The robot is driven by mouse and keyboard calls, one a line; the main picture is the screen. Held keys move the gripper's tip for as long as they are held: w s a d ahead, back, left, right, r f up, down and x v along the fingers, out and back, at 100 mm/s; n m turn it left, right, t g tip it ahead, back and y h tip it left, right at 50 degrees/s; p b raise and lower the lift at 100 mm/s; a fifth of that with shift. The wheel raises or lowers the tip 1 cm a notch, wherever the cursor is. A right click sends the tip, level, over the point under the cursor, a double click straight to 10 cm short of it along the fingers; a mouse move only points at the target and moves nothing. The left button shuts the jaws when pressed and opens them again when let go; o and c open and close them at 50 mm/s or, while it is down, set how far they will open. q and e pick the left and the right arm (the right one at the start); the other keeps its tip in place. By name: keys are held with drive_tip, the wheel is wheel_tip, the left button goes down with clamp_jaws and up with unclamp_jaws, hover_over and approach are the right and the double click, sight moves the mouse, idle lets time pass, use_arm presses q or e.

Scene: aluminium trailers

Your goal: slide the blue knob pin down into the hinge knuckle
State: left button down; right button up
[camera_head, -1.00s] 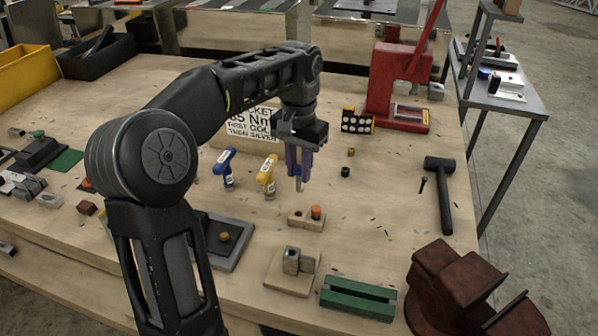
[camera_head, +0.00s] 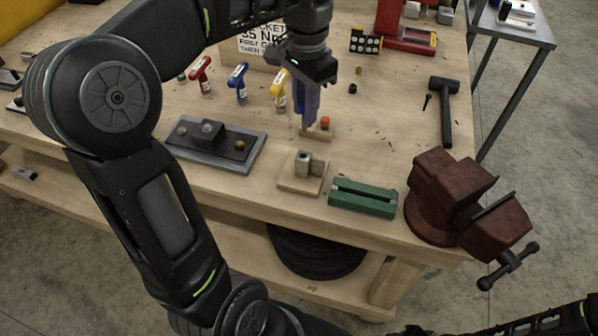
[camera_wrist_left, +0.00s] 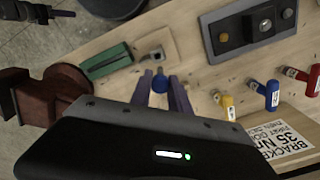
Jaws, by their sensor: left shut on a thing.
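My left gripper (camera_head: 306,112) is shut on the blue knob pin, whose blue knob (camera_wrist_left: 160,83) shows between the purple fingers in the left wrist view. In the head view the fingers hide most of the pin. The hinge knuckle (camera_head: 302,164) is a small grey metal block on a square wooden base, nearer the bench's front edge. It also shows in the left wrist view (camera_wrist_left: 156,55). The gripper is behind it in the head view, apart from it. My right gripper (camera_wrist_left: 62,13) shows small at the wrist view's upper left; its jaws are unclear.
A wooden holder with an orange knob (camera_head: 325,121) stands close beside the left fingers. A green slotted block (camera_head: 362,197) and a brown vise (camera_head: 455,195) lie right of the knuckle. A grey plate (camera_head: 215,148) and coloured-handled tools (camera_head: 238,82) are left.

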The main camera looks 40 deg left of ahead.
sight(304, 132)
use_arm(q)
drive_tip(key=shift+s+d+r, duration=0.1)
drive_tip(key=shift+s+d, duration=0.15)
drive_tip(key=shift+s, duration=0.3)
drive_tip(key=shift+w, duration=0.2)
drive_tip(key=shift+s+f, duration=0.1)
drive_tip(key=shift+f, duration=3.1)
wheel_tip(304, 132, down, 4)
drive_tip(key=shift+r+p, duration=0.2)
drive_tip(key=shift+p, duration=0.15)
drive_tip(key=shift+f, duration=0.1)
drive_tip(key=shift+f, duration=0.1)
drive_tip(key=c, duration=1.2)
unclamp_jaws()
drive_tip(key=shift+c, duration=0.2)
